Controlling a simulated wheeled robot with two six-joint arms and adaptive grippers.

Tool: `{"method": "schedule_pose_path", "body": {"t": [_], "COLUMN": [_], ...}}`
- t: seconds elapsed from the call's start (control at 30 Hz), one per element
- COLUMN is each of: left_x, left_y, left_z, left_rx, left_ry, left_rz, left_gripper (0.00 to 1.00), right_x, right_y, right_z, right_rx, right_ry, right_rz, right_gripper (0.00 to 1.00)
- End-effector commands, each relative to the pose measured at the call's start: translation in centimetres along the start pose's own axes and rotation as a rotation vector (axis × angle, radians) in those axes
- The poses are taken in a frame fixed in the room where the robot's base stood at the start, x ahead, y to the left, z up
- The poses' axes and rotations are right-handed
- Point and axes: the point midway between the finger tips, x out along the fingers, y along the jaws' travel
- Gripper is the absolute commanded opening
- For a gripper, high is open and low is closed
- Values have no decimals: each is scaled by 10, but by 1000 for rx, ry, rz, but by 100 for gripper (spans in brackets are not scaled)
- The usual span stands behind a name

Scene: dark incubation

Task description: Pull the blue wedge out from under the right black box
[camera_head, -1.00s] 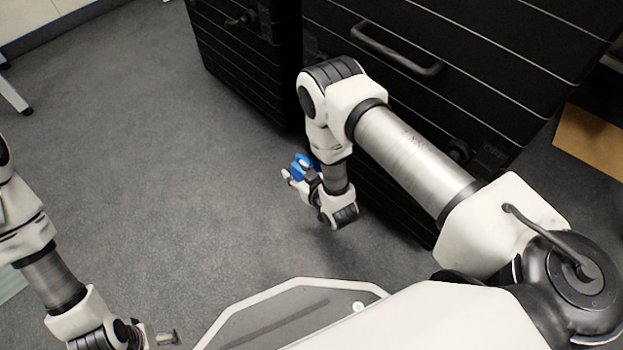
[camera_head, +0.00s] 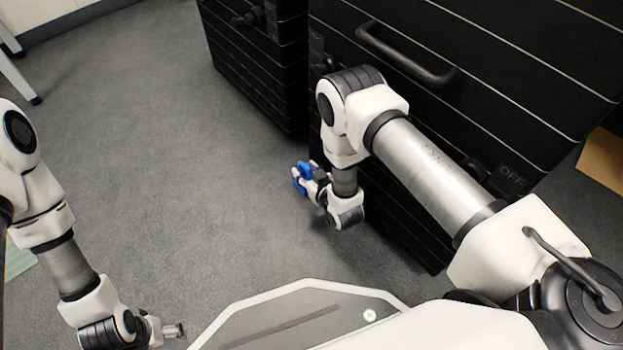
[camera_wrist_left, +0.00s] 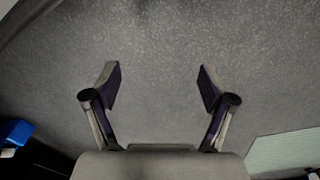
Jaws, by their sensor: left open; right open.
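The right black box (camera_head: 500,110) has thin pale lines and a handle. My right gripper (camera_head: 299,182) is open, low beside the box's bottom edge, pointing left in the head view. The blue wedge (camera_head: 304,167) shows in small parts at its fingers, which partly cover it. Whether it touches the box or the floor I cannot tell. A blue piece, seemingly the wedge, shows at the left edge of the left wrist view (camera_wrist_left: 14,132). My left gripper is open and empty over carpet in the left wrist view (camera_wrist_left: 160,85); in the head view it is at the bottom left (camera_head: 177,331).
Another black box (camera_head: 255,70) stands left of the right one. The grey carpet (camera_head: 170,150) is clear in the middle. Pale furniture legs (camera_head: 18,75) stand at the far left. A brown panel (camera_head: 603,170) lies at the right edge.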

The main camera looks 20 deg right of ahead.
Motion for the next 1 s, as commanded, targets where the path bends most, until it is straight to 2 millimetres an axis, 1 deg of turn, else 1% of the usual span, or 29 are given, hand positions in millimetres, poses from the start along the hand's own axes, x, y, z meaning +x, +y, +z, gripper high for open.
{"method": "schedule_pose_path", "body": {"t": [0.03,0.2,0.33,0.57,0.6,0.67,0.7,0.73,1.0], "left_x": [14,30,33,32,32,32,32,32,32], "left_y": [0,0,0,0,0,0,0,0,0], "left_z": [-2,-7,-9,-10,-10,-9,-9,-9,-9], "left_rx": [3,10,13,14,14,14,14,14,14], "left_ry": [6,22,28,29,29,29,29,29,28], "left_rz": [-1,-3,-4,-4,-4,-4,-4,-4,-3], "left_gripper": [83,83,83,83,83,83,83,83,83], "right_x": [12,36,43,43,43,43,43,43,43], "right_y": [0,0,0,0,0,0,0,0,0], "right_z": [6,4,2,0,0,0,0,0,0], "right_rx": [-1,-1,0,0,0,0,0,0,0], "right_ry": [4,3,0,0,0,0,0,0,-1], "right_rz": [0,-1,0,0,0,0,0,0,0], "right_gripper": [44,44,44,44,40,19,5,0,0]}}
